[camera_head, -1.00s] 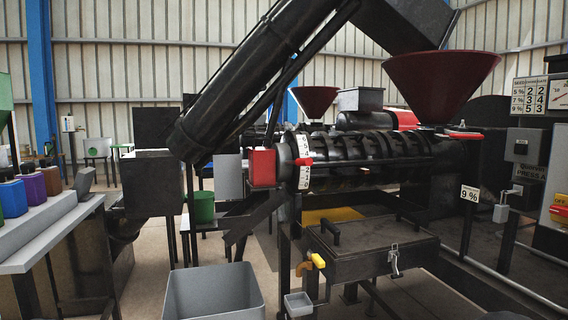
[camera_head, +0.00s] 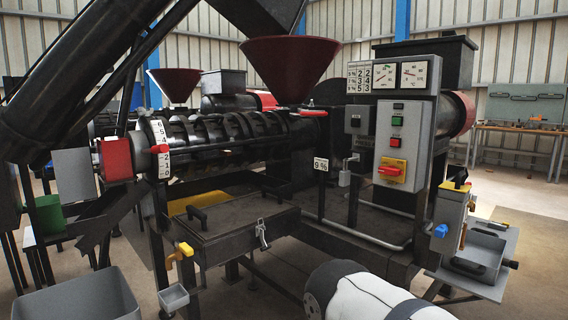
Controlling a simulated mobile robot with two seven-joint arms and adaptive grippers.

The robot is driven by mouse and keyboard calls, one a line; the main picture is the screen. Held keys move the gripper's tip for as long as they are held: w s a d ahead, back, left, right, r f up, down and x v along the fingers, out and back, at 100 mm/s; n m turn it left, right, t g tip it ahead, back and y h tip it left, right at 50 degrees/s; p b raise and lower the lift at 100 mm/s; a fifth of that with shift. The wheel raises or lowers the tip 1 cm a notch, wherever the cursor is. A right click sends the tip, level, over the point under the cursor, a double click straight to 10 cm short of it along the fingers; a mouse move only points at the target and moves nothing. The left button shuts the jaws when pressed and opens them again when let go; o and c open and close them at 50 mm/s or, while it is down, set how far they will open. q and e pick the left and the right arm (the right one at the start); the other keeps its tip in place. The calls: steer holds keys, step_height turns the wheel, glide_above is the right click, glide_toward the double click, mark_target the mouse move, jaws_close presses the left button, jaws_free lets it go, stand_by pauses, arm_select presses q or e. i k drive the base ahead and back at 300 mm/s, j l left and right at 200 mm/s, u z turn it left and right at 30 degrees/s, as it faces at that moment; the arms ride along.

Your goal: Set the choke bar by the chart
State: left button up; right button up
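The choke bar seems to be the red handle (camera_head: 158,149) at the left end of the black press barrel (camera_head: 228,137). It crosses a white upright number scale (camera_head: 163,170), with 5 and 4 above it and 2, 1 and 0 below; the mark behind it is hidden. The chart (camera_head: 358,79) is a white number board on top of the control post; its rows look like 5 %, 7 % and 9 %. A card (camera_head: 320,165) below the barrel's right end reads 9 %. Neither gripper shows; a white link of my arm shows at the bottom.
A red block (camera_head: 116,158) sits left of the scale. A black lidded box (camera_head: 225,228) and a grey bin (camera_head: 80,298) are in front, below the barrel.

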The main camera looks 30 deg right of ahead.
mark_target(140, 150)
steer(key=i+z, duration=0.15)
steer(key=z, duration=0.25)
steer(key=i+l+z, duration=0.1)
steer(key=z, duration=0.25)
steer(key=i+z, duration=0.15)
steer(key=z, duration=0.25)
steer(key=i+z, duration=0.15)
steer(key=z, duration=0.2)
